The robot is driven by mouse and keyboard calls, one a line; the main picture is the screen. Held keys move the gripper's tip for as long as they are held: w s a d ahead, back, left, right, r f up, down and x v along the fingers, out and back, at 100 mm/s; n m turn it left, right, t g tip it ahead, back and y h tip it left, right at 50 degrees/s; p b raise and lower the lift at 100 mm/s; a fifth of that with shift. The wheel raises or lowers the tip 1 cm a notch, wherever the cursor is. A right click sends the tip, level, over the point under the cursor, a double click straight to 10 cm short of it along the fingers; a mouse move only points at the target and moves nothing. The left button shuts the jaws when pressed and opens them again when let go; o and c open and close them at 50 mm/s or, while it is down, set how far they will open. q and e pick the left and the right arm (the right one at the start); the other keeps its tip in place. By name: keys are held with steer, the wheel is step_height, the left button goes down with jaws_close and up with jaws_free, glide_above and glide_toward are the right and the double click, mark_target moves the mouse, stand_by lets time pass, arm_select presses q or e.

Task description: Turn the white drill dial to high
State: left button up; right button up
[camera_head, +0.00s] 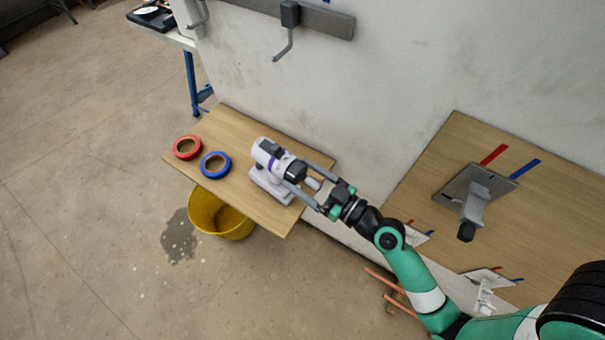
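The white drill (271,155) with a purple band stands on its battery foot on the wooden shelf, its front end pointing right towards my arm. A black collar (296,171) is at its front; I cannot make out a dial marking or setting. My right gripper (294,172) reaches in from the right, with its two grey fingers apart on either side of the black collar. I cannot tell whether the fingers press on it or only surround it. My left gripper is not in view.
A red tape ring (176,151) and a blue tape ring (205,171) lie on the wooden shelf (225,120) left of the drill. A yellow bucket (204,215) stands below. A wooden board (540,220) with a grey bracket (478,193) is at right. The wall (400,60) rises behind.

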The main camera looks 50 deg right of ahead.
steer(key=c, duration=0.9)
steer(key=m, duration=0.3)
steer(key=shift+m+p, duration=0.3)
steer(key=shift+m, duration=0.1)
steer(key=m, duration=0.3)
steer(key=shift+m+p, duration=0.3)
steer(key=shift+p, duration=0.1)
steer(key=m, duration=0.3)
steer(key=shift+r+m+p, duration=0.1)
steer(key=shift+m+p, duration=0.75)
steer(key=shift+m, duration=1.45)
